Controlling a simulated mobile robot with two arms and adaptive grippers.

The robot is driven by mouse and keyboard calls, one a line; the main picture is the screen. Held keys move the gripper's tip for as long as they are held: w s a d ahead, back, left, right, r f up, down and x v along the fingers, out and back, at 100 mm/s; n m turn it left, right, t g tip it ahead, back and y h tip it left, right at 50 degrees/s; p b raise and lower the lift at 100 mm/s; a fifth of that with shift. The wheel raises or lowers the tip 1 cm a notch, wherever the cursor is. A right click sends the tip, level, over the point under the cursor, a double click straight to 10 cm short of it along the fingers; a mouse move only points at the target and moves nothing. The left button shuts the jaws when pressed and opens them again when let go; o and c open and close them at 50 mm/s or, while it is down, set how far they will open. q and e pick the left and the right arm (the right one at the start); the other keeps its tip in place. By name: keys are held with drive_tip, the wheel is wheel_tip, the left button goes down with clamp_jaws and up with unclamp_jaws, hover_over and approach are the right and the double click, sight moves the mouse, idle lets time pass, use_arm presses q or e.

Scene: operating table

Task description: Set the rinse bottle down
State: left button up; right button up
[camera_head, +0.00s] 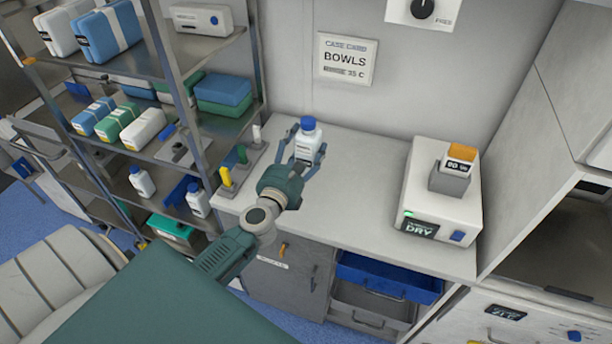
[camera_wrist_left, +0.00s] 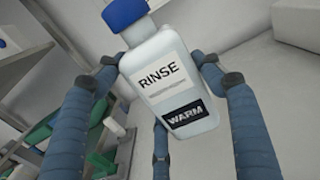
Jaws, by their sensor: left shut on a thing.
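The rinse bottle (camera_head: 308,142) is white with a blue cap, near the back left of the white counter (camera_head: 365,180). In the left wrist view the bottle (camera_wrist_left: 170,85) shows a label reading RINSE and a dark WARM tag. My left gripper (camera_head: 304,150) is shut on the bottle, with blue fingers on both sides of it. The bottle looks close to upright in the head view. I cannot tell whether its base touches the counter. My right gripper is in neither view.
A DRY warmer unit (camera_head: 438,200) stands on the counter to the right. Yellow and green handled items (camera_head: 227,178) stand at the counter's left end by a metal shelf rack (camera_head: 165,60). A BOWLS card (camera_head: 346,60) is on the wall. The counter's middle is clear.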

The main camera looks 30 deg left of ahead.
sight(303, 158)
use_arm(q)
wheel_tip(303, 158, down, 5)
drive_tip(key=shift+a+r+b, duration=0.1)
drive_tip(key=shift+r+b, duration=0.1)
drive_tip(key=shift+b, duration=0.95)
wheel_tip(303, 158, down, 4)
drive_tip(key=b, duration=0.2)
drive_tip(key=shift+r+b, duration=0.2)
drive_tip(key=shift+b, duration=0.1)
drive_tip(key=shift+f, duration=0.25)
drive_tip(key=o, duration=1.7)
drive_tip(key=shift+f, duration=0.15)
